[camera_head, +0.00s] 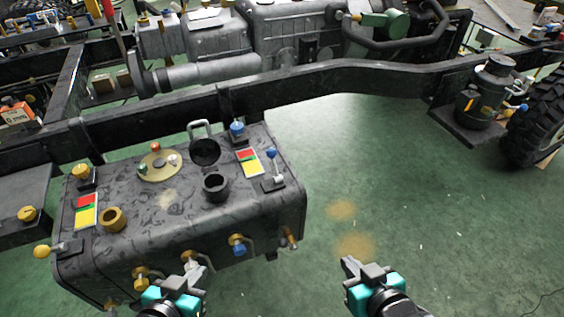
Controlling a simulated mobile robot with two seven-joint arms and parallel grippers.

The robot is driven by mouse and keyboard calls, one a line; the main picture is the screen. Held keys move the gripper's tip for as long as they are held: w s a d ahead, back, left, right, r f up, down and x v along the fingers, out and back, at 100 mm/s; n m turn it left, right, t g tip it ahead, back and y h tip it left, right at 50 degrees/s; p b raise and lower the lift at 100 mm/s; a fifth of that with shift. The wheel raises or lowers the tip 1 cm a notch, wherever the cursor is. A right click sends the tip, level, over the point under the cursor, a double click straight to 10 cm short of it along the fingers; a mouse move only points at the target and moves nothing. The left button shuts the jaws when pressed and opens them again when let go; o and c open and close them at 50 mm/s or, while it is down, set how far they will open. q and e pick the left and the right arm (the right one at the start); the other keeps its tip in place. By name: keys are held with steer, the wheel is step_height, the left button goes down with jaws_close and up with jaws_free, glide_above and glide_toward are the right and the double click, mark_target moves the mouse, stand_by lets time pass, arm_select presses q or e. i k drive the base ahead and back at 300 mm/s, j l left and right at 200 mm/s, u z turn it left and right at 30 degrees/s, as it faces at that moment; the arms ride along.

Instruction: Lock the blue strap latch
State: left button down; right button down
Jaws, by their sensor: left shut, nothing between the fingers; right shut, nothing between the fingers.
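A dark fuel tank (135,232) hangs beside the chassis rail. On its right end a lever with a blue ball (272,154) stands upright from a dark base plate, beside a red, yellow and green label (248,162); it looks like the blue strap latch. Other blue parts are a cap (237,130) at the back and a valve handle (239,249) on the front face. My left gripper (190,270) is shut and empty in front of the tank's lower front. My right gripper (354,266) is shut and empty over the floor, right of the tank and nearer than the lever.
A yellow-ball lever (43,252) sticks out at the tank's left end. An open black filler neck (216,186) with a raised lid (204,150) stands mid-top. The chassis rail (330,78) runs behind. Green floor (400,190) right of the tank is clear.

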mark_target(274, 161)
steer(key=k, duration=0.15)
steer(key=u, duration=2.9)
steer(key=k+l, duration=0.25)
steer(key=l, duration=0.15)
steer(key=k+l, duration=0.2)
steer(key=l, duration=0.25)
steer(key=k+l, duration=0.25)
steer(key=l, duration=0.15)
steer(key=k+l, duration=0.25)
steer(key=l, duration=0.15)
steer(key=k+l, duration=0.2)
steer(key=l, duration=0.25)
steer(key=k+l, duration=0.25)
steer(key=l, duration=0.15)
steer(key=k+l, duration=0.2)
steer(key=l, duration=0.2)
